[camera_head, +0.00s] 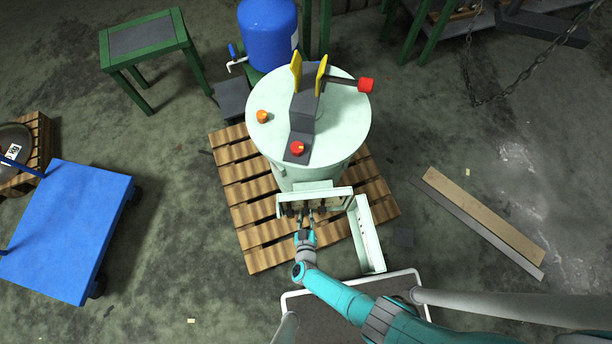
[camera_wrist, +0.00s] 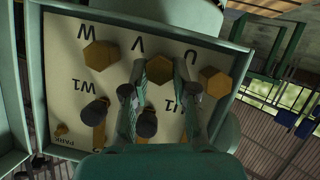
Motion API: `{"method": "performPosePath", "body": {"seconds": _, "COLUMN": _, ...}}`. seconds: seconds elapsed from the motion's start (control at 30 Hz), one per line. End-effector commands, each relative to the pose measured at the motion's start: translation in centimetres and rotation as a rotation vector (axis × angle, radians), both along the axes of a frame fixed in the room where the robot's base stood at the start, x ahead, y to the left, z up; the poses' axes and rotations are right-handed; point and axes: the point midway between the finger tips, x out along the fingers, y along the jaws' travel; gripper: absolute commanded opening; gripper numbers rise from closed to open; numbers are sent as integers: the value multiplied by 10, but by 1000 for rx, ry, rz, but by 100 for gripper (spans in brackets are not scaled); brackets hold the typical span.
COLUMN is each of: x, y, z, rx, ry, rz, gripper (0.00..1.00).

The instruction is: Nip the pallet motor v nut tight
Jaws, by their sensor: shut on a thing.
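The motor's terminal box (camera_head: 345,192) is open on the front of a pale green drum-shaped machine (camera_head: 340,130) standing on a wooden pallet (camera_head: 232,168). The wrist view shows its cream panel (camera_wrist: 62,60) with W, V and U letters appearing upside down. Three brass hex nuts sit in a row: the W nut (camera_wrist: 101,55), the V nut (camera_wrist: 160,69) and the U nut (camera_wrist: 215,82). My gripper (camera_wrist: 160,72) is shut on the middle V nut, a finger on each side. It also shows reaching into the box in the head view (camera_head: 307,219). The nut's lower part is hard to see.
Dark-capped terminals (camera_wrist: 96,110) sit in the row nearer my gripper. The box's open door (camera_head: 368,238) stands to the right. A blue cart (camera_head: 65,230) is at left, and planks (camera_head: 485,215) lie on the floor at right.

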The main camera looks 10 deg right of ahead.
Motion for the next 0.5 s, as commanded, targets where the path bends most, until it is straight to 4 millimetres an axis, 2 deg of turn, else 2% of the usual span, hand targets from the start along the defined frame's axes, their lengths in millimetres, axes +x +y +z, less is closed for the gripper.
{"method": "performPosePath", "body": {"seconds": 0.27, "x": 0, "y": -1, "z": 0, "rx": 43, "ry": -3, "rz": -1, "gripper": 0}}
{"method": "performPosePath", "body": {"seconds": 0.5, "x": -1, "y": -3, "z": 0, "rx": 183, "ry": -12, "rz": -2, "gripper": 0}}
